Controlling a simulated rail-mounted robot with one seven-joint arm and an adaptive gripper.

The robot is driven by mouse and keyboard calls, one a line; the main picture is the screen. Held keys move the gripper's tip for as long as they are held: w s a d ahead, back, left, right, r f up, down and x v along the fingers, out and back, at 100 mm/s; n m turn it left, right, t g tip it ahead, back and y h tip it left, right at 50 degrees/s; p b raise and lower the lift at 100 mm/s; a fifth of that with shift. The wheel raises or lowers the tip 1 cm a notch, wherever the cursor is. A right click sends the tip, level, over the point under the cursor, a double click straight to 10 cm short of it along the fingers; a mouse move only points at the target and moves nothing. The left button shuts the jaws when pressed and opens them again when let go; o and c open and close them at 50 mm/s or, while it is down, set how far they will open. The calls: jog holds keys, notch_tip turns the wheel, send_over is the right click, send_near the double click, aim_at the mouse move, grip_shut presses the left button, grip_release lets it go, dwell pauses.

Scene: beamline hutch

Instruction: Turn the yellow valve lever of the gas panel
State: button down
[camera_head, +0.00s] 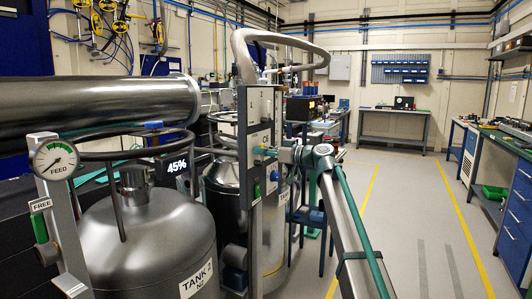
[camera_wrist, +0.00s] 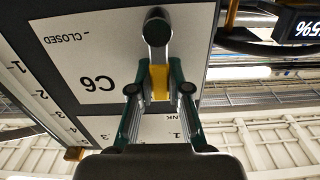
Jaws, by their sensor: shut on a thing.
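The yellow valve lever (camera_wrist: 159,82) shows in the wrist view, between the two green-and-grey fingers of my gripper (camera_wrist: 159,88). The fingers are shut on it. A round dark metal pivot (camera_wrist: 157,26) sits at the lever's far end. Behind it is the pale gas panel (camera_wrist: 90,50), with "C6" and "CLOSED" printed upside down in this view. In the head view the panel (camera_head: 242,125) stands edge-on on a grey post, and my gripper (camera_head: 272,153) reaches it from the right. The lever itself cannot be made out there.
In the head view, a tank (camera_head: 150,240) with a ring handle stands at the left, beside a "FEED" gauge (camera_head: 54,158). A large steel pipe (camera_head: 100,105) runs behind it. A second tank (camera_head: 225,200) stands close to the panel. The floor (camera_head: 415,215) at the right is clear.

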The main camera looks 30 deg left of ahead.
jog(key=c, duration=1.1)
grip_release()
jog(key=shift+d, duration=0.1)
jog(key=w+d, duration=0.1)
jog(key=d, duration=1)
jog(key=shift+d, duration=0.4)
